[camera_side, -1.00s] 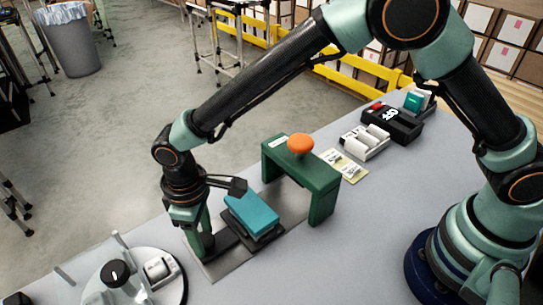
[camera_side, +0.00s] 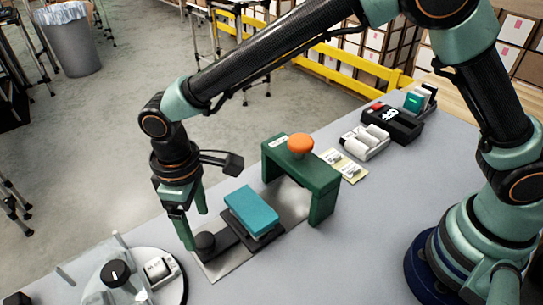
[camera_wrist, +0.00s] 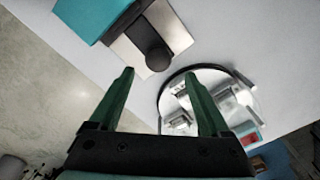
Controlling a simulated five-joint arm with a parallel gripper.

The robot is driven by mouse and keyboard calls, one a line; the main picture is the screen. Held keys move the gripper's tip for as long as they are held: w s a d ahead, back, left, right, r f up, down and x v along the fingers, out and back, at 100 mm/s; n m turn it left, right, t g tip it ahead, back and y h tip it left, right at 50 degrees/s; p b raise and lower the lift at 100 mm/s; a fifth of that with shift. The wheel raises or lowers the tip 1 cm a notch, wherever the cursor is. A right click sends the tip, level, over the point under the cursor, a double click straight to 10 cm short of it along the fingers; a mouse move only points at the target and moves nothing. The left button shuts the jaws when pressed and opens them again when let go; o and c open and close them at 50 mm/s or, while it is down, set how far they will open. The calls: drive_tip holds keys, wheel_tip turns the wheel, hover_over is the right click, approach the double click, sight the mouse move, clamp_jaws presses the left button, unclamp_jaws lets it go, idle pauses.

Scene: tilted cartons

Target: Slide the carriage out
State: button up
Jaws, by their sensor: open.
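The carriage (camera_side: 228,236) is a dark sled on a pale metal plate (camera_side: 222,266), with a round black knob (camera_side: 204,242) at its near-left end. A teal block (camera_side: 252,209) lies on it. The sled and block stand to the left of a green arch (camera_side: 322,186) with an orange cap, with bare plate under the arch. My gripper (camera_side: 196,227) is open and empty, with one finger close beside the knob and the other raised. In the wrist view, the knob (camera_wrist: 157,57) shows just beyond the open fingertips (camera_wrist: 159,75); contact cannot be told.
The table's front right is clear.

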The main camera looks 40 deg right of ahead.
wheel_tip(320, 180, up, 7)
idle(0.3)
drive_tip(key=shift+r, duration=0.1)
drive_tip(key=w+d+r+m+t, duration=0.1)
drive_tip(key=d+r, duration=0.2)
drive_tip(key=d, duration=0.3)
drive_tip(key=d+r+m+t+y, duration=0.1)
drive_tip(key=d+r+m, duration=0.15)
drive_tip(key=d, duration=0.35)
drive_tip(key=w+d+r+m+t, duration=0.1)
drive_tip(key=d+r, duration=0.3)
drive_tip(key=d, duration=0.2)
drive_tip(key=s+d+m+t+h, duration=0.1)
drive_tip(key=s+d+m, duration=0.3)
drive_tip(key=s+d, duration=0.4)
drive_tip(key=d+t, duration=0.1)
drive_tip(key=d, duration=0.6)
drive_tip(key=shift+d+f+t, duration=0.25)
drive_tip(key=shift+d+t, duration=0.05)
